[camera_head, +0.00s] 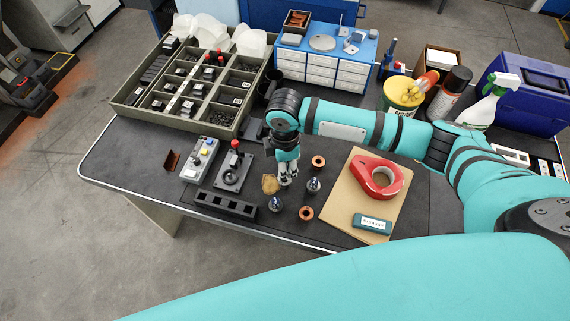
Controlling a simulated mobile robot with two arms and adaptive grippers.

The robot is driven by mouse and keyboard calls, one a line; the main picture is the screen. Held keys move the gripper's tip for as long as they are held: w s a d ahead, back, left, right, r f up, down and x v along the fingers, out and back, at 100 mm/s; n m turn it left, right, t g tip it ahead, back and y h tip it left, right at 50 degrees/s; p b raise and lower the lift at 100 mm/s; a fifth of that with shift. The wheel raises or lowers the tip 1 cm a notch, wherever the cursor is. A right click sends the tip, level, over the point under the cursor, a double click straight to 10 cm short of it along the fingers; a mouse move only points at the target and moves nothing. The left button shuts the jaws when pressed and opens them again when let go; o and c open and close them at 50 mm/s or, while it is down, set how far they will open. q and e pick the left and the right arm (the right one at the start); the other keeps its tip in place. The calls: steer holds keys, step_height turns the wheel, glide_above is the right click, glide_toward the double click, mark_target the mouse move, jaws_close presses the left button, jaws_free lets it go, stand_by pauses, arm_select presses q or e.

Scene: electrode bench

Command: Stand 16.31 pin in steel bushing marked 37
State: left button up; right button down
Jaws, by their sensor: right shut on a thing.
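My right gripper (287,173) points down over the middle of the bench mat. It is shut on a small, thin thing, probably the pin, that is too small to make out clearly. Two dark steel-looking bushings stand near it: one bushing (314,186) just to its right, another bushing (276,204) nearer the front edge. Two copper-coloured rings, a far ring (318,162) and a near ring (306,213), lie on the mat. I cannot read any marks, so I cannot tell which bushing is 37. My left gripper is not in view.
A tan lump (270,184) lies left of the gripper. A black slotted block (225,206), a joystick box (232,172) and a button box (200,158) stand further left. A red tape dispenser (377,178) sits on a board (345,207) at right. A divided bin (187,118) stands behind.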

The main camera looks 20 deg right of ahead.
steer(key=shift+f+b, duration=0.4)
steer(key=shift+f, duration=1.45)
steer(key=c, duration=1.1)
jaws_free()
steer(key=shift+r, duration=0.1)
step_height(320, 180, up, 12)
steer(key=shift+f, duration=0.1)
